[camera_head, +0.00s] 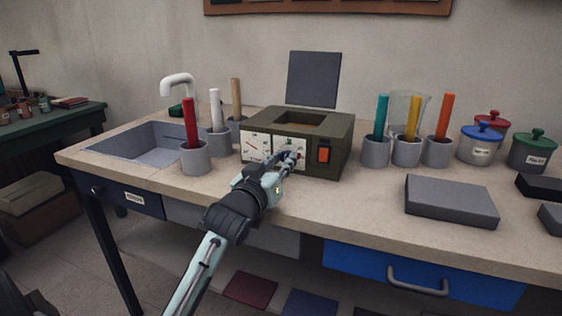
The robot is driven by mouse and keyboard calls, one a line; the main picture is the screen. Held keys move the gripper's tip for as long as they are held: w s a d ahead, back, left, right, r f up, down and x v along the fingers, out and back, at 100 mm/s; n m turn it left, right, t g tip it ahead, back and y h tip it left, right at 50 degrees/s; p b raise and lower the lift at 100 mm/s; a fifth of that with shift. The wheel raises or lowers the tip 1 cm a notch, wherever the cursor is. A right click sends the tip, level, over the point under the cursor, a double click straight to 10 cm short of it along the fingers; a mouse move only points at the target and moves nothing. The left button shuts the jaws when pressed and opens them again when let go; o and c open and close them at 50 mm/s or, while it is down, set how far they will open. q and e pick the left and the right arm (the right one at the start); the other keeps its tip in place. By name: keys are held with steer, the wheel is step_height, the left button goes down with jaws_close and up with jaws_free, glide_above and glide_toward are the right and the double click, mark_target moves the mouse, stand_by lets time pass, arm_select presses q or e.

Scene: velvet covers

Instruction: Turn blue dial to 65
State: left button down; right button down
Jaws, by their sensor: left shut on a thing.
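An olive-green box-shaped device (341,138) stands on the workbench, with an open recess in its top. Its front has a white dial face (281,145) in the middle and a white gauge (256,147) with a red mark at the left. My left gripper (296,158) reaches up from below and is shut at the middle dial face, on the blue dial. The fingers hide most of the dial, and I cannot read its setting. My right gripper is not in view.
An orange switch (323,155) sits just right of my fingers. Cups with coloured rods stand on both sides, the red rod's cup (195,158) nearest at left. A grey slab (450,200) lies at right. A sink (147,147) is at left.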

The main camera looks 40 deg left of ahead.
arm_select(q)
steer(key=m, duration=0.4)
steer(key=shift+r+m, duration=0.15)
steer(key=shift+m, duration=1.85)
steer(key=c, duration=1.3)
jaws_free()
steer(key=shift+w, duration=0.1)
steer(key=shift+o, duration=0.2)
steer(key=shift+s+d, duration=0.1)
steer(key=shift+s, duration=0.2)
steer(key=v, duration=0.7)
